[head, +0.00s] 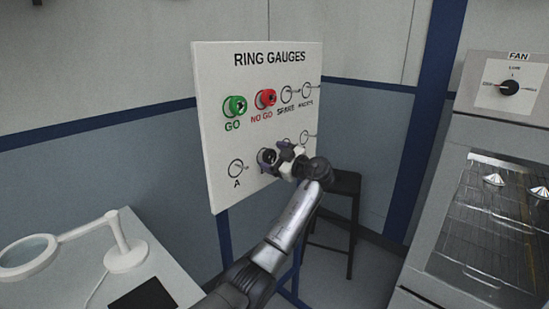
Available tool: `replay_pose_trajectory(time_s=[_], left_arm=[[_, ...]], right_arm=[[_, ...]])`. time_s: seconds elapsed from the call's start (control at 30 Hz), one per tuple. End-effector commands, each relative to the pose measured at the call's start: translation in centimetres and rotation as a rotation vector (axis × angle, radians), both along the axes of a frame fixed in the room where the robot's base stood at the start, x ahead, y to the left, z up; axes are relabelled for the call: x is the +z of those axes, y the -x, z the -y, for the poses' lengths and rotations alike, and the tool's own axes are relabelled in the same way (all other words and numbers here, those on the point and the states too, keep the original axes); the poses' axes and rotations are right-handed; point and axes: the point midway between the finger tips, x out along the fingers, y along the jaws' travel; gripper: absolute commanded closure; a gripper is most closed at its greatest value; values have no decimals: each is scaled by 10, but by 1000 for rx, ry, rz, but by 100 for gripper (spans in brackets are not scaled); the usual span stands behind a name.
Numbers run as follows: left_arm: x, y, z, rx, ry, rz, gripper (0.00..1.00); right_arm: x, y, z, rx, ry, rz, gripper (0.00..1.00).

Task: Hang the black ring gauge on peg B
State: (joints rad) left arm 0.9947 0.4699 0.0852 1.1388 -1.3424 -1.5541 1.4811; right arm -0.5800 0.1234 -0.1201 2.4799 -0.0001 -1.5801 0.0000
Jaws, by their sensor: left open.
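The white "RING GAUGES" board (215,75) stands upright, with labelled pegs in two rows. A dark ring, the black ring gauge (265,157), shows at the lower row, just right of the peg marked A (236,168). It appears to be at the second lower position, but the label there is hidden, and I cannot tell how far it sits on the peg. My left gripper (280,158) is open, right at the ring and in front of the board. Its fingers partly cover the ring. My right gripper is not in view.
A green ring (234,106) hangs at GO and a red ring (265,98) at NO GO, above my gripper. A black stool (345,185) stands behind the arm. A magnifier lamp (125,255) is on the left table. An oven-like cabinet (490,200) is at right.

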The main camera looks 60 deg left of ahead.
Motion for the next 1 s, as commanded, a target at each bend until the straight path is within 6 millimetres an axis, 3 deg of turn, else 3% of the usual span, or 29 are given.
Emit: replay_pose_trajectory(time_s=[0.27,0.7,1.0], left_arm=[[0,-4,12,-2,1,-1,18],[1,-29,92,-2,2,0,18],[0,-39,125,-1,0,0,18]], right_arm=[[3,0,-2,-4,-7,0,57],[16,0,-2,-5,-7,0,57],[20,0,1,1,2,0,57]])
